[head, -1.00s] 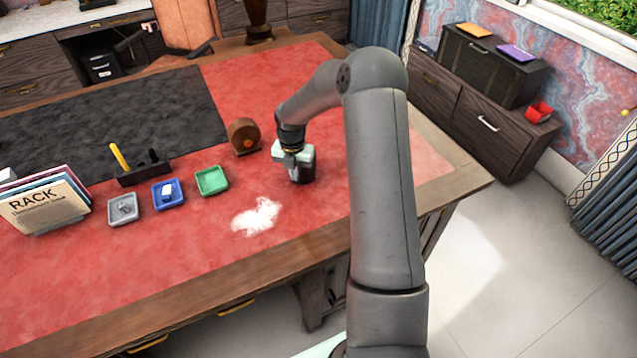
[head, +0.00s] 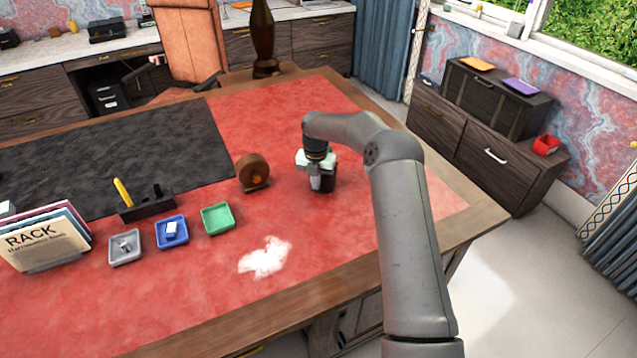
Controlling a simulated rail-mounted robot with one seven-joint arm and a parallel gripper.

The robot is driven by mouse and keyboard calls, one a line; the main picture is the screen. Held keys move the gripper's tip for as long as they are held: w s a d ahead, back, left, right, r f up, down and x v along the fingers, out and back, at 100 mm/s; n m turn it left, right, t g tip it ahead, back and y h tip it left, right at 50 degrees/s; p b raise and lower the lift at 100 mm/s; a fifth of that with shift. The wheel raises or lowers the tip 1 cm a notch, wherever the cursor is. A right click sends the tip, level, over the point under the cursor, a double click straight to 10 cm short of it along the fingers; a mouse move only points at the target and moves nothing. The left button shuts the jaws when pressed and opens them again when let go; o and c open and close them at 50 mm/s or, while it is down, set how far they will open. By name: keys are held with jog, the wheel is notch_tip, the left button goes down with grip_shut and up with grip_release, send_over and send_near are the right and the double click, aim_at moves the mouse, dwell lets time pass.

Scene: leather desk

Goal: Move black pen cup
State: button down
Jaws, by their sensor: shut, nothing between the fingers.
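My gripper (head: 317,186) is low over the right part of the red desk top, pointing down, with its fingers shut and nothing seen held between them. A small dark shape (head: 329,181) shows just behind and beside the fingers. It may be the black pen cup, but the gripper covers much of it, and I cannot tell whether they touch.
A brown round dispenser (head: 253,172) stands left of my gripper. Further left are a green tray (head: 229,231), a blue tray (head: 185,239), a grey tray (head: 138,258), a black holder with a yellow pen (head: 147,207) and a file rack (head: 48,240). The front right is mostly clear.

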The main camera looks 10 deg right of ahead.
jog(key=shift+s, duration=0.1)
jog(key=shift+s+a, duration=0.15)
jog(key=shift+s, duration=0.1)
jog(key=s, duration=0.1)
jog(key=s+a, duration=0.1)
jog(key=s+b, duration=0.1)
jog(key=shift+a+r, duration=0.15)
jog(key=shift+r, duration=0.25)
notch_tip(320, 180, up, 9)
jog(key=b, duration=0.1)
jog(key=s+a+r+m+h, duration=0.1)
jog(key=s+r+m, duration=0.5)
jog(key=s, duration=0.2)
jog(key=s+d+m, duration=0.2)
jog(key=s+m, duration=1)
jog(key=s, duration=0.5)
jog(key=s+d+m+y, duration=0.1)
jog(key=s+d+m, duration=0.1)
jog(key=s+m, duration=1.1)
jog(key=s, duration=0.4)
jog(key=shift+s+r, duration=0.3)
jog(key=shift+r, duration=0.05)
